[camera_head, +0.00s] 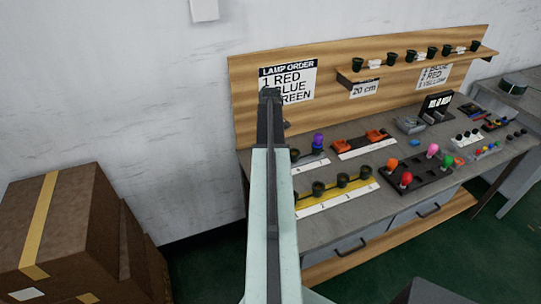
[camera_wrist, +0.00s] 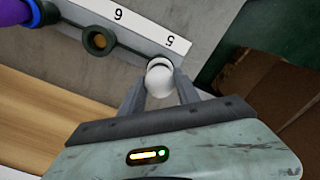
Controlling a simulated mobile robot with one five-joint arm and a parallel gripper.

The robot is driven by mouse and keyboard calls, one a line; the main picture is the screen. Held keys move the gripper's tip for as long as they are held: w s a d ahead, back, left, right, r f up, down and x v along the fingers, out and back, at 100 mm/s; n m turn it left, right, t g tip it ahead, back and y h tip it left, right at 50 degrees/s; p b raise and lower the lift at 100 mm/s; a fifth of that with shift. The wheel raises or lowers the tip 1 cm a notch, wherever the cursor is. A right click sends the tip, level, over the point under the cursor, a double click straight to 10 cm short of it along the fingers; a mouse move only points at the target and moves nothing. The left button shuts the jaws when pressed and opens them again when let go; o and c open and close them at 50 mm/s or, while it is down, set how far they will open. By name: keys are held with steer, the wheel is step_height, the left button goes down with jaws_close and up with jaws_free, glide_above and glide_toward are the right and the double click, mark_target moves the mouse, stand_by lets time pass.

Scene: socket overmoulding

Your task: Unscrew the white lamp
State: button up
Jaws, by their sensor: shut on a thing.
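The white lamp (camera_wrist: 160,80) shows in the wrist view, at the strip position marked 5. My gripper (camera_wrist: 160,92) is shut on it, with one finger on each side of the bulb. The lamp's base is at the edge of the strip, and I cannot tell how far it sits in its socket. In the head view my own arm (camera_head: 270,180) reaches over the bench and hides the white lamp and the gripper's fingertips.
An empty dark socket (camera_wrist: 99,40) is at position 6, beside the lamp. A purple lamp (camera_head: 318,139) stands on the same strip. A yellow strip with several dark sockets (camera_head: 319,188) lies nearer. A black tray (camera_head: 420,184) holds colored lamps. Cardboard boxes (camera_head: 60,235) stand left.

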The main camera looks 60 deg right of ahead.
steer(key=n, duration=0.4)
steer(key=shift+n, duration=0.3)
steer(key=n, duration=0.4)
steer(key=shift+r, duration=0.1)
steer(key=o, duration=1.2)
